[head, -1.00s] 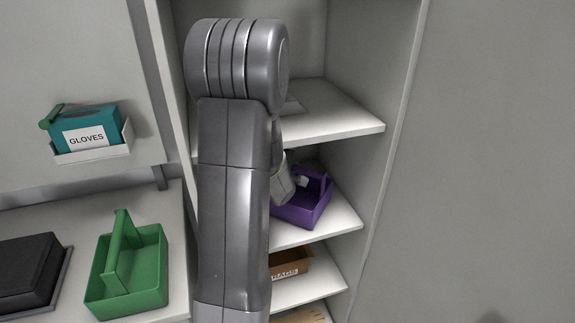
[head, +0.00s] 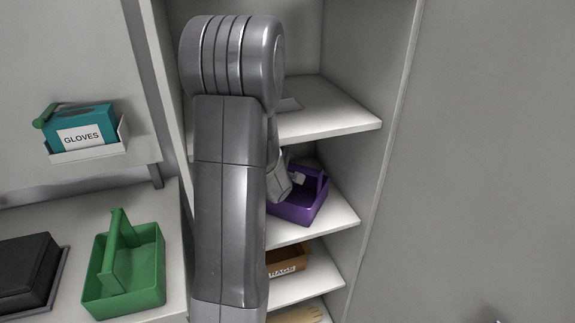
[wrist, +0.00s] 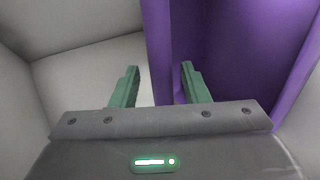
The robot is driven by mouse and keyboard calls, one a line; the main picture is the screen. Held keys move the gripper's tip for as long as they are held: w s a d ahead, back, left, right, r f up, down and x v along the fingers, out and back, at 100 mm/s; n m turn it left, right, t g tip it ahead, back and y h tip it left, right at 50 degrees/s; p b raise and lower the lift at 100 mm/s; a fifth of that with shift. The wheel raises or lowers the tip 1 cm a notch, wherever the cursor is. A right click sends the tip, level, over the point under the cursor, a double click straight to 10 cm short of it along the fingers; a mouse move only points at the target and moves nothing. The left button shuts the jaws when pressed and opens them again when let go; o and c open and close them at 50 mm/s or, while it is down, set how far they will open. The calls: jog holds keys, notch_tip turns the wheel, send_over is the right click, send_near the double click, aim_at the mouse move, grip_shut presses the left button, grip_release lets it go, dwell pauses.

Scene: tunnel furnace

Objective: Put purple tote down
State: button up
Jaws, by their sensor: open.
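The purple tote (head: 303,205) sits upright on a middle shelf (head: 330,222) of the cabinet, with its handle up. Its left part is hidden behind my arm in the head view. In the wrist view the purple tote (wrist: 240,45) fills the right side, with a vertical purple part between and beyond my fingers. My gripper (wrist: 158,82) is open, its two green fingers apart on either side of that part. I cannot tell whether a finger touches it. The head view shows little of my gripper, by the tote's handle.
The shelf above (head: 340,118) is close over the tote. A brown bin (head: 288,262) is on the shelf below. A green tote (head: 128,275) and a black box (head: 28,272) are on the counter at left.

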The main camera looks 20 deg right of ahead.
jog(key=shift+s+a+b, duration=0.15)
jog(key=shift+a+b, duration=0.05)
jog(key=shift+b, duration=0.2)
jog(key=s+a+b, duration=0.3)
jog(key=s+a, duration=0.5)
jog(key=a, duration=0.1)
jog(key=shift+s+a+r, duration=0.2)
jog(key=shift+r, duration=0.1)
dwell(0.5)
